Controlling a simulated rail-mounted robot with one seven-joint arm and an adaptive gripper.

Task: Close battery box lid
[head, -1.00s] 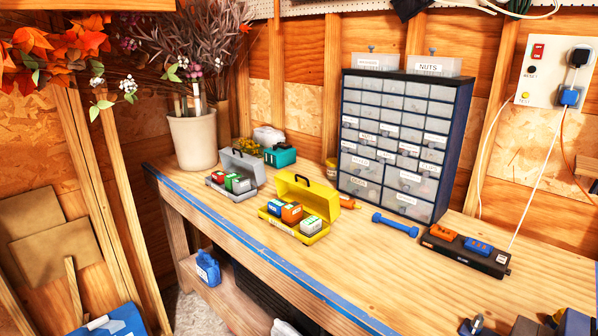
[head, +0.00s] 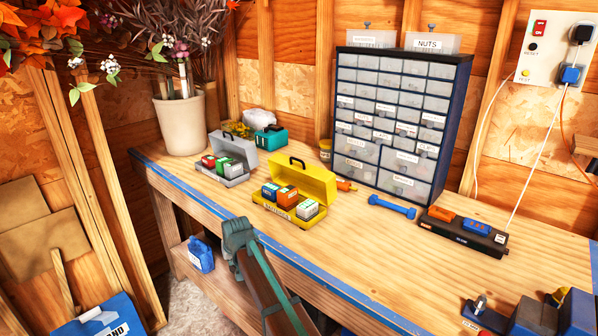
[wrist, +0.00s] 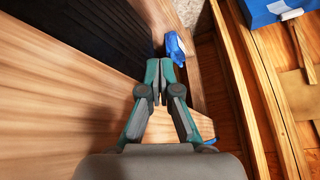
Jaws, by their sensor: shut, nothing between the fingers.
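A yellow battery box (head: 316,184) stands open on the bench, its lid raised at the back with a dark handle on top. Blue, orange and white-green batteries sit in its tray. A lettered label is on its front, too small to read surely. A grey box (head: 240,158), also open with red, green and white batteries, stands to its left. My gripper (head: 238,232) is in front of the yellow box, at the bench's front edge, apart from both boxes. In the wrist view my gripper (wrist: 159,80) is shut and empty.
A drawer cabinet (head: 400,120) stands behind right, with a blue dumbbell (head: 392,206) before it. An orange-handled tool lies right behind the yellow box. A plant pot (head: 181,124) and teal case (head: 270,138) are at the back left. A blue jug (wrist: 176,47) is on the lower shelf.

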